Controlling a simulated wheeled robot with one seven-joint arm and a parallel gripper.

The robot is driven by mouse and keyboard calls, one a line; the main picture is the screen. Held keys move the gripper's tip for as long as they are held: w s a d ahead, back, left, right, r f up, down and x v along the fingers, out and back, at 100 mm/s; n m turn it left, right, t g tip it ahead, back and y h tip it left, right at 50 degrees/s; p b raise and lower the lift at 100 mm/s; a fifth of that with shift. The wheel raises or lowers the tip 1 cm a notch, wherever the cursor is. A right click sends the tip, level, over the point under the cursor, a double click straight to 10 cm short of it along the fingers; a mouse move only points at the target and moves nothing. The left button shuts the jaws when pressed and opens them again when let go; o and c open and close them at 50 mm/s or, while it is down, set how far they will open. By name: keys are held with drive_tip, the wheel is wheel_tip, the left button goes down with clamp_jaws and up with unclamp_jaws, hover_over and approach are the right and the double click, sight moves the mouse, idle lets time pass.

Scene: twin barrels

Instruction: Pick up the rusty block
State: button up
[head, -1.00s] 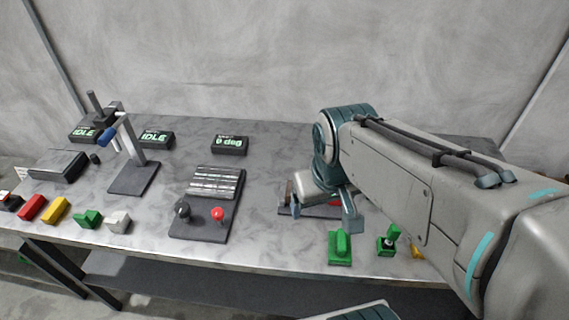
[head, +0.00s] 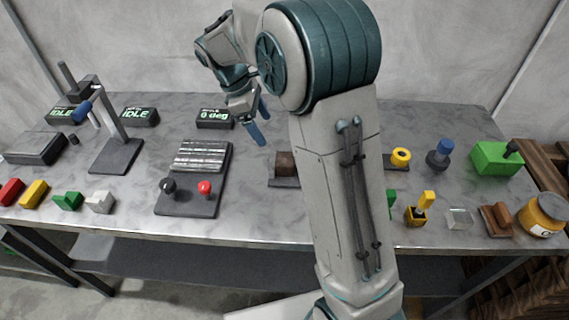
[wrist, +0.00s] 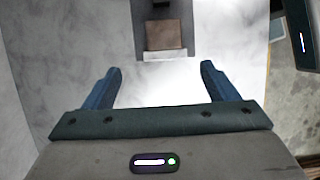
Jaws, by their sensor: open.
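The rusty block (head: 286,163) is a brown cube on a dark plate just left of my arm in the head view. My arm hides the right side of that plate. In the wrist view the brown block (wrist: 167,35) sits in a grey fixture at top centre, beyond the fingertips. My gripper (head: 259,122) is open and empty, raised above the table, up and to the left of the block in the head view. In the wrist view my gripper's blue fingers (wrist: 160,70) are spread wide with nothing between them.
A control panel (head: 190,203) with a red knob and a dark knob stands to the left. Behind it is an angle display (head: 215,118). To the right are a yellow ring (head: 401,156), a green box (head: 497,158) and a jar (head: 542,214). Coloured blocks line the front left.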

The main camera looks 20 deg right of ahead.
sight(284, 159)
drive_tip(key=x, duration=1.1)
drive_tip(key=s+x, duration=0.1)
drive_tip(key=shift+d+f+p, duration=0.2)
drive_tip(key=shift+d+p, duration=0.15)
drive_tip(key=shift+d, duration=0.05)
drive_tip(key=shift+d+f, duration=0.15)
drive_tip(key=shift+f, duration=0.25)
drive_tip(key=shift+s, duration=0.1)
drive_tip(key=c, duration=1.5)
